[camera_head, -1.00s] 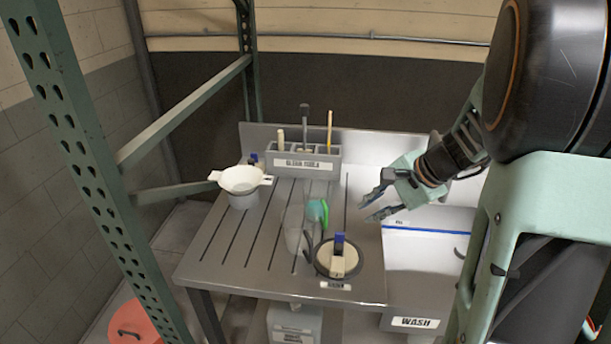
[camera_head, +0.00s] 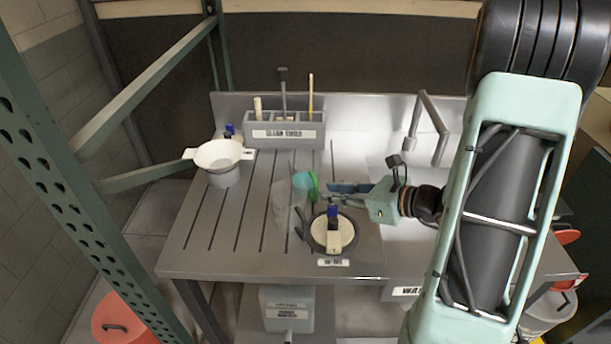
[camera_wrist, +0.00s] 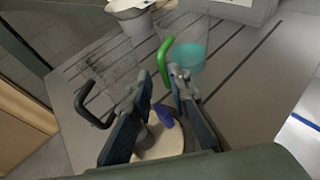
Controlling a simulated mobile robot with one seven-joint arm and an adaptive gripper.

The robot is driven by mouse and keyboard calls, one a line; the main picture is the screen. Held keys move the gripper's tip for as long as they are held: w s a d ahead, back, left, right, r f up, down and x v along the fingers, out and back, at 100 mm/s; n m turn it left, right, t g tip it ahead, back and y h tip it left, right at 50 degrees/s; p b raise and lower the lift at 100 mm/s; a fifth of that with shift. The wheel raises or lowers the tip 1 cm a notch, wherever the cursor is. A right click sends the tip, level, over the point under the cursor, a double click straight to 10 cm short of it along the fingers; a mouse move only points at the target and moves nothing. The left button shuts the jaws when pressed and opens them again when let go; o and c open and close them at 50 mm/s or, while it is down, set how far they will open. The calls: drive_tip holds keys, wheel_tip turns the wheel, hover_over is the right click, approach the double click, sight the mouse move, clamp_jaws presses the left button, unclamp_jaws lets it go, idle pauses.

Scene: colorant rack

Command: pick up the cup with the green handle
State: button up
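The cup with the green handle holds teal content (camera_head: 302,180) and stands on the grooved metal table. In the wrist view, the clear cup (camera_wrist: 192,50) has its green handle (camera_wrist: 164,60) turned toward my gripper. My gripper (camera_head: 328,191) is just right of the handle in the head view. In the wrist view, my gripper (camera_wrist: 160,77) is open, and the handle shows just beyond the gap between its fingertips. I cannot tell whether a finger touches it.
A clear cup with a black handle (camera_wrist: 82,105) stands close by. A white strainer (camera_head: 218,153) and a tool holder (camera_head: 285,133) stand behind. The table's left side is clear.

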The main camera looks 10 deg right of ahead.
sight(315, 202)
drive_tip(key=x, duration=0.6)
drive_tip(key=shift+d+f, duration=0.1)
drive_tip(key=shift+d, duration=0.05)
clamp_jaws()
